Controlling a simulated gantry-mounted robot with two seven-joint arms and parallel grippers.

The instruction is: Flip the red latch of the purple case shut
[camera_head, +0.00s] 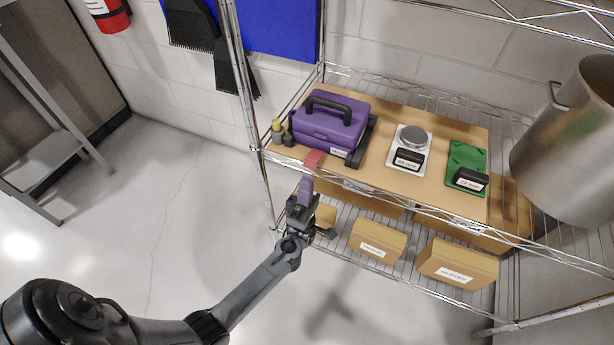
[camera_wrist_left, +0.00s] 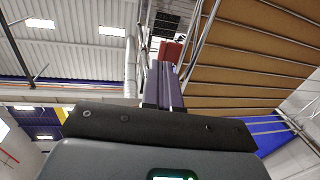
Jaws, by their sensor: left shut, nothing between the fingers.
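The purple case (camera_head: 325,125) with a black handle sits on the upper shelf's brown board, toward the left end. Its red latch (camera_head: 314,158) sticks out from the case's lower front toward the shelf's front edge. The latch also shows in the wrist view (camera_wrist_left: 172,51), just beyond the fingertips. My left gripper (camera_head: 306,182) has purplish fingers, shut with nothing between them. It points up at the shelf's front edge, just below and in front of the latch. The fingers fill the middle of the wrist view (camera_wrist_left: 163,85). I cannot tell whether they touch the latch. My right gripper is not in view.
A scale (camera_head: 410,147) and a green board (camera_head: 466,165) lie right of the case. Small bottles (camera_head: 279,134) stand at its left. A large metal pot (camera_head: 570,145) stands far right. Cardboard boxes (camera_head: 458,264) sit on the lower shelf.

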